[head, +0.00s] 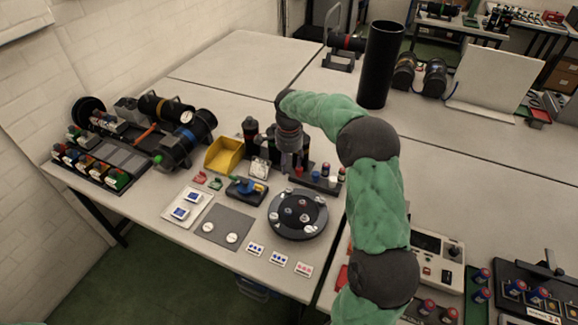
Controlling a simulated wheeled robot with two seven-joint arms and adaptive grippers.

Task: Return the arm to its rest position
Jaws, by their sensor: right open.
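My right arm (376,200), in green covers with dark joints, rises from the bottom right and bends over to the left. Its gripper (291,168) points down over the table, behind the round black plate (298,230) and close to a row of small capped bottles (320,180). The gripper is open, and I see nothing held in it. Its small fingertips are hard to make out against the dark things behind. My left gripper is not in view.
A tall black cylinder (381,65) stands behind my arm. A yellow bin (225,154), a grey mat (222,227) and a white tray (187,208) lie left of the gripper. A grey instrument box (436,262) stands right of my arm. The back-left tabletop (245,62) is clear.

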